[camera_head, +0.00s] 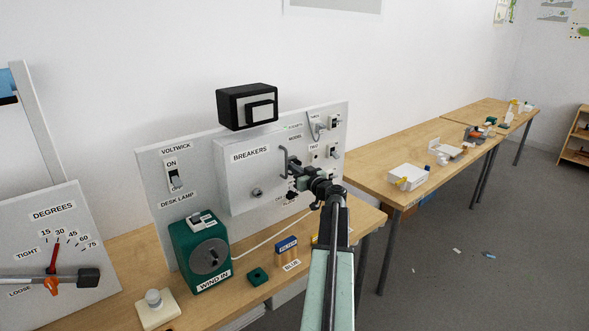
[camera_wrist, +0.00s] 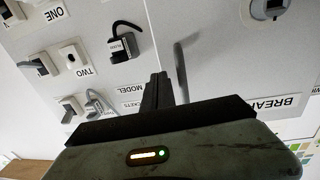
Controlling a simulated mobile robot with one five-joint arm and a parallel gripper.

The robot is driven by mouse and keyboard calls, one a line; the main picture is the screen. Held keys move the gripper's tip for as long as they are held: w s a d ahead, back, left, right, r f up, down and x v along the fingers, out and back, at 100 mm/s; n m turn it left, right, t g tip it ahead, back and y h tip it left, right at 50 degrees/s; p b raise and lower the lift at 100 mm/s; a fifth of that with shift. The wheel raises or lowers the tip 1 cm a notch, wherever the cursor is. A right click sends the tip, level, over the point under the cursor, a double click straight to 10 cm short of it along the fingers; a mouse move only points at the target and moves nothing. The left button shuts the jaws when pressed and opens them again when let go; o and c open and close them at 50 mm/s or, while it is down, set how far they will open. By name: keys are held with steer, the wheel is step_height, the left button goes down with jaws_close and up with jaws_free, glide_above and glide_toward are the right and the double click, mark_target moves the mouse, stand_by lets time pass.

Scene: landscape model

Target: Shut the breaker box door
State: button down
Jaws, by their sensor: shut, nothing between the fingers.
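The breaker box (camera_head: 237,178) is a pale grey box on the upright panel, with a "BREAKERS" label on its front. A grey bar handle (camera_head: 283,162) stands out near the front's right edge. The handle also shows in the wrist view (camera_wrist: 181,72), where part of the label is at the right. I cannot tell whether the door is fully shut or slightly ajar. My gripper (camera_head: 292,181) is beside the lower part of the handle. In the wrist view my gripper (camera_wrist: 160,90) has its fingers together and empty, close to the handle; contact cannot be told.
Switches and a small padlock-like part (camera_wrist: 122,46) sit on the panel beside the box. A black device (camera_head: 248,105) is above the box. A green winder (camera_head: 200,255) and a blue block (camera_head: 286,245) stand on the bench below. Another bench (camera_head: 440,140) extends to the right.

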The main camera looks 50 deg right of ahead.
steer(key=d+v, duration=0.1)
steer(key=v, duration=1.1)
steer(key=shift+s+d, duration=0.15)
steer(key=shift+s, duration=0.45)
steer(key=shift+r, duration=0.1)
